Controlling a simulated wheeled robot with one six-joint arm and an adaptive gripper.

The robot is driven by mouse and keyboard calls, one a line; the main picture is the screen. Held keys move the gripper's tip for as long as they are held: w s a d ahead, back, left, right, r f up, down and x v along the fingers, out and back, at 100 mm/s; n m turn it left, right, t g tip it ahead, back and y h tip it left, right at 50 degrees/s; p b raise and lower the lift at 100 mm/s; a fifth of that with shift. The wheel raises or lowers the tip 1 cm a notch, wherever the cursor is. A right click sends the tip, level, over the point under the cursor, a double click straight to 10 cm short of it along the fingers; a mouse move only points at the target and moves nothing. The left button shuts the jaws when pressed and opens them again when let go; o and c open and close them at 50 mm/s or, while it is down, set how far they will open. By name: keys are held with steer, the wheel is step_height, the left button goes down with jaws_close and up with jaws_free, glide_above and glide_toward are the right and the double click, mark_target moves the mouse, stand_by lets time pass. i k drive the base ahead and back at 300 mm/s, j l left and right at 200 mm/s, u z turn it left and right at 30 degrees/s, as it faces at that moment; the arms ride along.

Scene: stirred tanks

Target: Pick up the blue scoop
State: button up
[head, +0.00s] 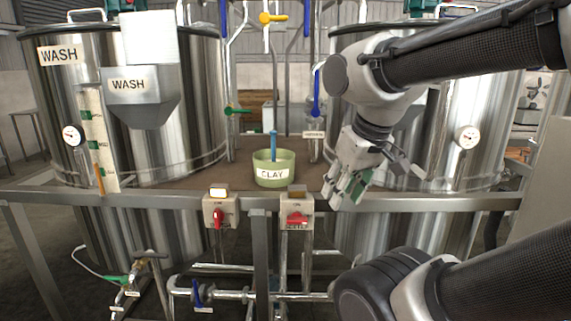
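The blue scoop (273,146) stands upright in a pale green tub (274,178) labelled CLAY, on the brown deck between two steel tanks. Only its blue handle shows above the rim; its lower part is hidden inside the tub. My gripper (339,196) is right of the tub, apart from it and the scoop, and points down and slightly left. Its fingers look spread apart, with nothing seen between them.
A steel tank labelled WASH (190,90) stands left and another tank (470,110) stands right, behind my arm. Pipes with blue, yellow and green valve handles rise behind the tub. A steel rail (130,199) with two switch boxes (297,211) runs in front.

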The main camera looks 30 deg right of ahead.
mark_target(274, 155)
steer(key=j+z, duration=0.2)
steer(key=z, duration=1.55)
steer(key=k+j+z, duration=0.1)
steer(key=j, duration=0.2)
steer(key=k+j+z, duration=0.1)
steer(key=j, duration=0.2)
steer(key=k+j+z, duration=0.1)
steer(key=k+j, duration=0.1)
steer(key=j, duration=0.1)
